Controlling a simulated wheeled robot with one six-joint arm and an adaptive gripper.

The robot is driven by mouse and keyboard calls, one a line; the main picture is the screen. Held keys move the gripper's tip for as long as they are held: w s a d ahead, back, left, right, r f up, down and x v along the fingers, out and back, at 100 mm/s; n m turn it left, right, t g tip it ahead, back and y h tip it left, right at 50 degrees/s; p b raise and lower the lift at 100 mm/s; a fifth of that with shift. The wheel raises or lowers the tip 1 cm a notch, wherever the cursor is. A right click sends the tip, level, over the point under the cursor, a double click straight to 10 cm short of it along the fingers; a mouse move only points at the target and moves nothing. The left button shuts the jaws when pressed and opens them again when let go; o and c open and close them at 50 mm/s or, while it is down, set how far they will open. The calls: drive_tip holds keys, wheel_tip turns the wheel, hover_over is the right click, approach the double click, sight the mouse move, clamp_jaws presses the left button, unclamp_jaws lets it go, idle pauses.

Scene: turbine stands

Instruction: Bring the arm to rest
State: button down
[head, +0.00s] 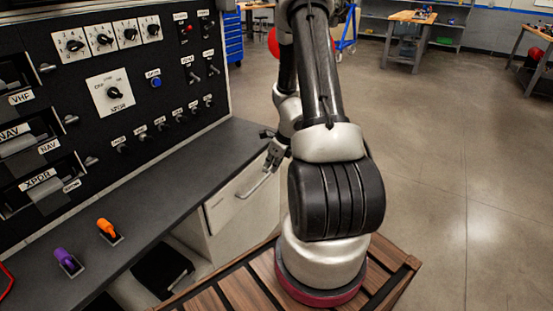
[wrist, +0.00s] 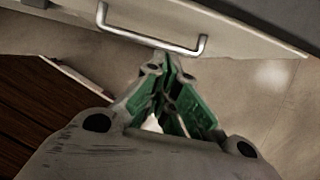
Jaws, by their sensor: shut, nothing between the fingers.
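My arm stands in the middle of the head view, rising from its round base with the forearm reaching up and back. My gripper (head: 272,165) hangs beside the drawer front, left of the arm. In the wrist view my gripper (wrist: 167,62) has its fingertips together, with nothing between them. A metal drawer handle (head: 254,187) is close to the fingertips in the head view. In the wrist view the handle (wrist: 150,37) lies just beyond the fingertips; I cannot tell whether they touch it.
A black panel (head: 75,100) with knobs and switches stands at the left. An orange lever (head: 107,228) and a purple lever (head: 66,260) stand on the grey worktop (head: 140,205). The white drawer (head: 228,203) is below it. Open floor (head: 440,180) lies right. Workbenches (head: 409,18) stand far back.

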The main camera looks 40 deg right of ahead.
drive_tip(key=shift+v, duration=2.35)
drive_tip(key=s+a+r+n+g+y, duration=0.15)
drive_tip(key=s+a+n, duration=0.3)
drive_tip(key=n, duration=0.45)
drive_tip(key=s+a+r+n+h, duration=0.1)
drive_tip(key=s+a+r+n, duration=0.2)
drive_tip(key=r, duration=0.7)
drive_tip(key=s+a+r+n+t+h, duration=0.1)
drive_tip(key=s+a+r+n, duration=0.2)
drive_tip(key=s+r+n, duration=0.4)
drive_tip(key=s+a+r+n+h, duration=0.1)
drive_tip(key=s+a+r+n, duration=0.2)
drive_tip(key=r+n, duration=0.9)
drive_tip(key=s+n, duration=0.1)
drive_tip(key=s, duration=0.2)
drive_tip(key=shift+r+t, duration=0.35)
drive_tip(key=shift+r, duration=0.05)
